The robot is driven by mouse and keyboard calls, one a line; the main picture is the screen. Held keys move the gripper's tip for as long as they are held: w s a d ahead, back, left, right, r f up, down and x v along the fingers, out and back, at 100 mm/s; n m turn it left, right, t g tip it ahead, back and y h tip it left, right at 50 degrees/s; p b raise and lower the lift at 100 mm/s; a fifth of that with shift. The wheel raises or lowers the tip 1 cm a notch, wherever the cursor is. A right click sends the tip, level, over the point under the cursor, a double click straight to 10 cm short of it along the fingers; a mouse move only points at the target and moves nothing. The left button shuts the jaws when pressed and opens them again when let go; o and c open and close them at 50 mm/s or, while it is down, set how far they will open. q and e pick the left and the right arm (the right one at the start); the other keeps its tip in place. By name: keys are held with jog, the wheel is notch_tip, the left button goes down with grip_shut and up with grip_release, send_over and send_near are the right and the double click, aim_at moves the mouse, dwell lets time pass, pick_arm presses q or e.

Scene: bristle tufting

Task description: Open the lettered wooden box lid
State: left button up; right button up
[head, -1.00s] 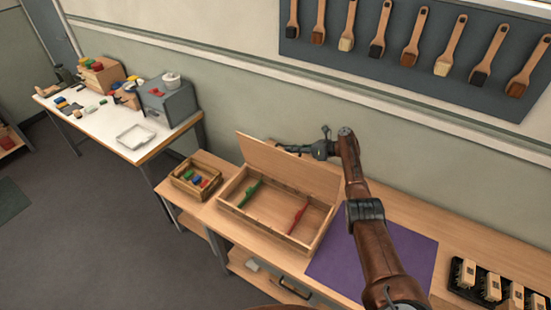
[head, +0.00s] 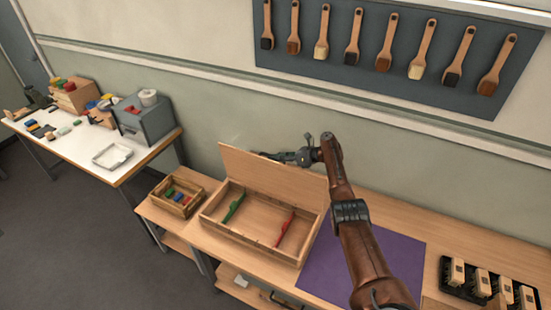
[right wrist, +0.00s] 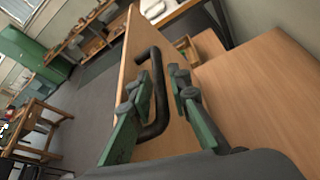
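The wooden box (head: 206,216) stands on the workbench with its lid (head: 270,180) raised steeply at the back. No letters are readable on the lid. Inside lie a green piece (head: 234,207) and a red piece (head: 285,229). My right gripper (head: 272,155) is at the lid's top edge, partly hidden behind it. In the right wrist view, a dark handle (right wrist: 158,75) on the lid panel passes between the spread green fingers (right wrist: 158,108). The fingers look open around it; contact is unclear. My left gripper is not in view.
A small wooden tray (head: 158,199) with colored pieces sits left of the box. A purple mat (head: 315,265) lies to its right, under my right arm. A black brush rack (head: 458,288) is farther right. Brushes hang on a wall panel (head: 375,75).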

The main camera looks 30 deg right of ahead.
jog(key=v, duration=1.2)
jog(key=shift+r, duration=0.1)
dwell(0.4)
